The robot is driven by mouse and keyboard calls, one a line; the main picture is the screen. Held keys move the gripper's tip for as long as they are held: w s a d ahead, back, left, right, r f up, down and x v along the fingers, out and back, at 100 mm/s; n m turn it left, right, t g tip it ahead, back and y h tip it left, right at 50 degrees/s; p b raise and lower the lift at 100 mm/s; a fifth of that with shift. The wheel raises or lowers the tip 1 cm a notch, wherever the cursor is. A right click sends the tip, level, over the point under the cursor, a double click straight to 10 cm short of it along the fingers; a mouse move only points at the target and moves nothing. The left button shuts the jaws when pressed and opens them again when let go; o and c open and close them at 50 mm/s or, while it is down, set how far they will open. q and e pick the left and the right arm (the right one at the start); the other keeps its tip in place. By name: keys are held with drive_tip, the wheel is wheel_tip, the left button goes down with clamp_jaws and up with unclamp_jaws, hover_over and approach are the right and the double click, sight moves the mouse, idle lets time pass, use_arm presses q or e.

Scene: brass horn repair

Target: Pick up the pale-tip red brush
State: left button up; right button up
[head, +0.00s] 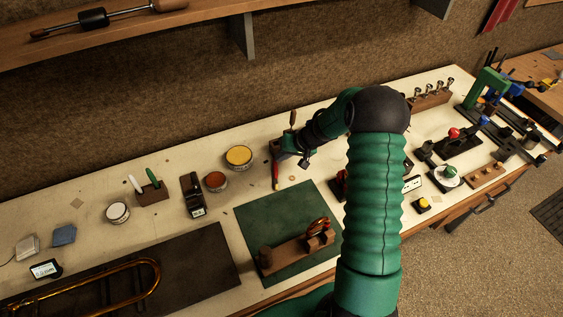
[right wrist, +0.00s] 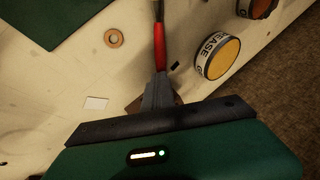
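The red brush (right wrist: 159,48) shows in the right wrist view as a red handle with a thin metallic part beyond it, cut off by the top edge. My left gripper is not in view.
A brown block (head: 275,147) stands by the gripper, with a wooden-handled tool (head: 293,119) upright near it. The yellow grease tin (head: 239,157) is close by on the left. A ring (head: 291,179) lies near the green mat (head: 255,218). My arm hides part of the bench.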

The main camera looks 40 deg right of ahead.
drive_tip(key=o, duration=0.5)
